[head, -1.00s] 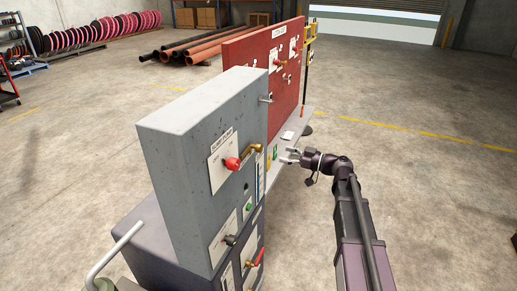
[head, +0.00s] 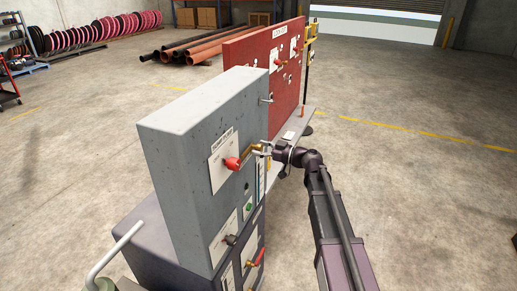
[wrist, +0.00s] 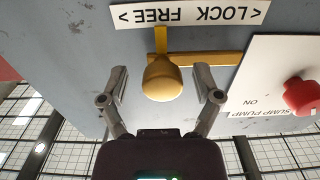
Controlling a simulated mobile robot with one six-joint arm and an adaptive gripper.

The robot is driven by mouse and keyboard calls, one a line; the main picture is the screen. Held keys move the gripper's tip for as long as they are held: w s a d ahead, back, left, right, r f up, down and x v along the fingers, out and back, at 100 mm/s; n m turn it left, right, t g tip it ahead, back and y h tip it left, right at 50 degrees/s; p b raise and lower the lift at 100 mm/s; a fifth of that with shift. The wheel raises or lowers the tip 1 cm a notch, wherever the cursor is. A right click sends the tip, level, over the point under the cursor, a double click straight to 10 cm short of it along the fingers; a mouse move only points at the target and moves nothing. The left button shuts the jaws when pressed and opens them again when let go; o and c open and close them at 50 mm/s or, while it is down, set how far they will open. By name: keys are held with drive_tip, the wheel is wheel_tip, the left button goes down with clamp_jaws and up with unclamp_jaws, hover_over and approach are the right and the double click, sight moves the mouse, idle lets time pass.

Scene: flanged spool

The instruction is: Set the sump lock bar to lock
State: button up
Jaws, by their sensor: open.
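The sump lock bar is a brass-yellow bar on the grey panel, seen in the head view (head: 249,155) and the wrist view (wrist: 215,58). In the wrist view, which is upside down, its rounded yellow knob (wrist: 163,85) points towards the camera, and a yellow arm runs right from it. The "LOCK FREE" label (wrist: 190,12) is above it in that picture, with LOCK on the right. My gripper (head: 263,148) is open, its two fingers on either side of the knob with visible gaps. It also shows in the wrist view (wrist: 160,82).
A red knob on the white SUMP PUMP plate (head: 221,163) is close by, right of the bar in the wrist view. A red panel (head: 245,63) stands behind the grey cabinet (head: 185,125). A grey ledge (head: 302,122) runs beneath the red panel. Open floor is on the right.

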sight(243, 153)
clamp_jaws()
drive_tip(key=shift+s+a, duration=0.3)
drive_tip(key=shift+s, duration=0.5)
drive_tip(key=shift+s+a, duration=0.25)
drive_tip(key=shift+s, duration=0.5)
drive_tip(key=shift+s+a, duration=0.3)
drive_tip(key=shift+s, duration=0.5)
unclamp_jaws()
